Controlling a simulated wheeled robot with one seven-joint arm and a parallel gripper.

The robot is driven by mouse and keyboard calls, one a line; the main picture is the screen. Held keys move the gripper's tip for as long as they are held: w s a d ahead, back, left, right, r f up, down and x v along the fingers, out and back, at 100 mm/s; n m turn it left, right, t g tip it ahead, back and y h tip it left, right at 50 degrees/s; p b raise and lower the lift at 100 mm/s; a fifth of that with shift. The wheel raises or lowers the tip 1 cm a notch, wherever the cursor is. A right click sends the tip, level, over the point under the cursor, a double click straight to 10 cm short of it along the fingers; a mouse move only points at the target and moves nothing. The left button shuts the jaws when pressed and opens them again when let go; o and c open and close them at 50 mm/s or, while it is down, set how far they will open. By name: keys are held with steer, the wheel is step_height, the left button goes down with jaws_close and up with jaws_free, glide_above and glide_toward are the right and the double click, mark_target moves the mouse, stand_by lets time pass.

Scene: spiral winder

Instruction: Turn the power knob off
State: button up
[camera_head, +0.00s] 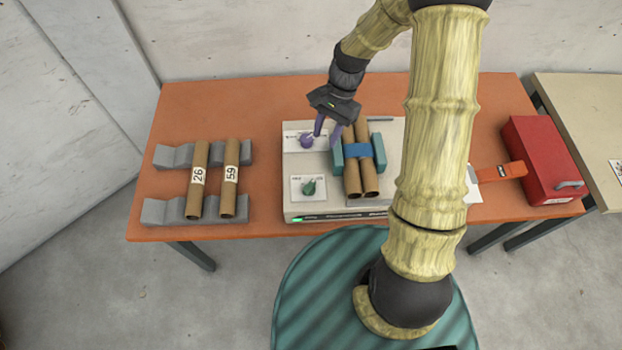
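The pale machine (301,206) stands on the orange table and has two knobs on its left side. A purple knob (306,140) is on the upper white panel, and a green knob (309,187) is on the lower white panel. The panel lettering is too small to read, so I cannot tell which is the power knob. My gripper (328,133) points down just right of the purple knob. Its two purple fingers are apart with nothing visible between them. The left finger is close to the purple knob; I cannot tell whether they touch.
Two cardboard tubes (366,180) with a blue band lie between teal blocks (380,155) on the machine. Two labelled tubes (198,180) rest on grey cradles (172,157) at left. A red box (541,152) stands at right. My arm hides the machine's right part.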

mark_target(310, 184)
steer(key=shift+f, duration=0.1)
steer(key=p+x, duration=0.4)
steer(key=x, duration=1.3)
steer(key=shift+f+p, duration=0.1)
steer(key=shift+p, duration=0.2)
steer(key=shift+a, duration=0.1)
jaws_close()
